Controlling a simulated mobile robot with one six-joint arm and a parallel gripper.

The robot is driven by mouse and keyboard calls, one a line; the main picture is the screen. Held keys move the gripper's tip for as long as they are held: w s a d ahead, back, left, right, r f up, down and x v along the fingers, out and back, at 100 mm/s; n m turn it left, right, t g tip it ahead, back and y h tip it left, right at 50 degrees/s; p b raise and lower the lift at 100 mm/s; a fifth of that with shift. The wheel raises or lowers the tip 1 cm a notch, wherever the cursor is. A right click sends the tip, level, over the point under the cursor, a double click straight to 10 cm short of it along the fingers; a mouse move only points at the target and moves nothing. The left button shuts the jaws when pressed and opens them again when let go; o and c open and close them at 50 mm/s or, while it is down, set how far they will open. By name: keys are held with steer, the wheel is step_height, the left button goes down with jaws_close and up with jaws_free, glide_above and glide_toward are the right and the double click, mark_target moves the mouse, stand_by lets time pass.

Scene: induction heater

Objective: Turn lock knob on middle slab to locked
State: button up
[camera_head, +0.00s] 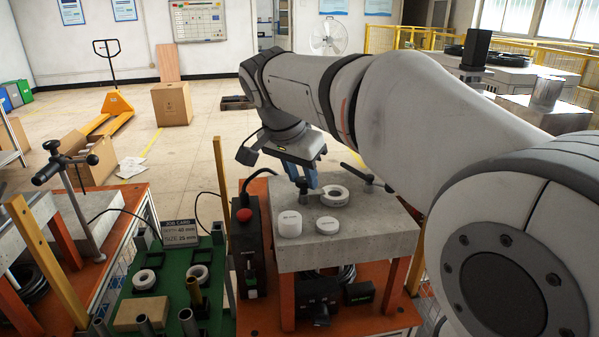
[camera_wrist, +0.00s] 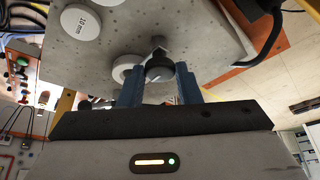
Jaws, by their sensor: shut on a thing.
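The middle slab (camera_head: 385,238) is a grey concrete block on orange legs. My gripper (camera_head: 303,186) reaches down over its back part, with its blue fingers low above the slab top. In the wrist view, the lock knob (camera_wrist: 159,68) is a round black knob with a white line on its face, on a short metal stem. The two blue fingers of my gripper (camera_wrist: 159,85) stand on either side of it, shut on it. In the head view the knob is hidden behind my gripper. The words for the locked position cannot be read.
A black-handled bar (camera_head: 364,176) rises near the back right. A black box with a red button (camera_head: 244,215) stands at the left edge.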

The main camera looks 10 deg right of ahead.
stand_by(0.4)
steer(key=o, duration=1)
steer(key=shift+c, duration=0.2)
steer(key=v, duration=0.7)
steer(key=shift+r+p, duration=0.3)
steer(key=shift+r, duration=0.05)
steer(key=shift+s+a, duration=0.1)
